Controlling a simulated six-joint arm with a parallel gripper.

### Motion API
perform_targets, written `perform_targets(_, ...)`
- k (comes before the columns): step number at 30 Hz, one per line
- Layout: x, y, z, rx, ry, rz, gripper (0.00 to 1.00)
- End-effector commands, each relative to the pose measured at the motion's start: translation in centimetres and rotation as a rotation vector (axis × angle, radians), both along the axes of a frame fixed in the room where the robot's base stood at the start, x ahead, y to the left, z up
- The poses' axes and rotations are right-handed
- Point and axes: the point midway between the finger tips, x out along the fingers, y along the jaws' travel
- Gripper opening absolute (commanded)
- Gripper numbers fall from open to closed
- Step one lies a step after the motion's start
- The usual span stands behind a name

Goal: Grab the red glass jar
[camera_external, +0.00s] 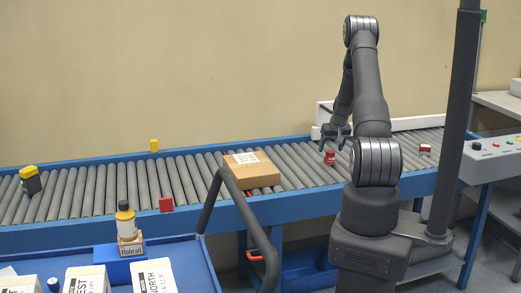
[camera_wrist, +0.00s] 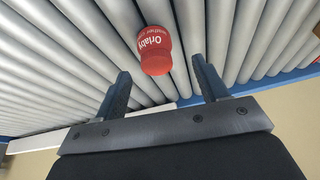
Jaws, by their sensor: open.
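The red glass jar (camera_external: 330,157) stands on the roller conveyor just below my gripper (camera_external: 337,133) in the external view. The jar and the fingers look apart.
The roller conveyor (camera_external: 95,190) has blue side rails. A cardboard box (camera_external: 256,176) sits on the rollers to the left of the jar. Another red item (camera_external: 425,149) is on the right. A yellow bottle (camera_external: 125,220) and white boxes (camera_external: 87,280) stand at front left.

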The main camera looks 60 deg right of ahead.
Motion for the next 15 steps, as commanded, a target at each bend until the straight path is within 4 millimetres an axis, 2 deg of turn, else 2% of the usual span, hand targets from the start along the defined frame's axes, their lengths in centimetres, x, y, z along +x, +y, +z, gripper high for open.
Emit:
perform_targets(9,0.5,-0.9,-4.0,0.002,0.003,0.0,0.67)
perform_targets(15,0.7,-1.2,-4.8,0.0,0.002,-0.001,0.67)
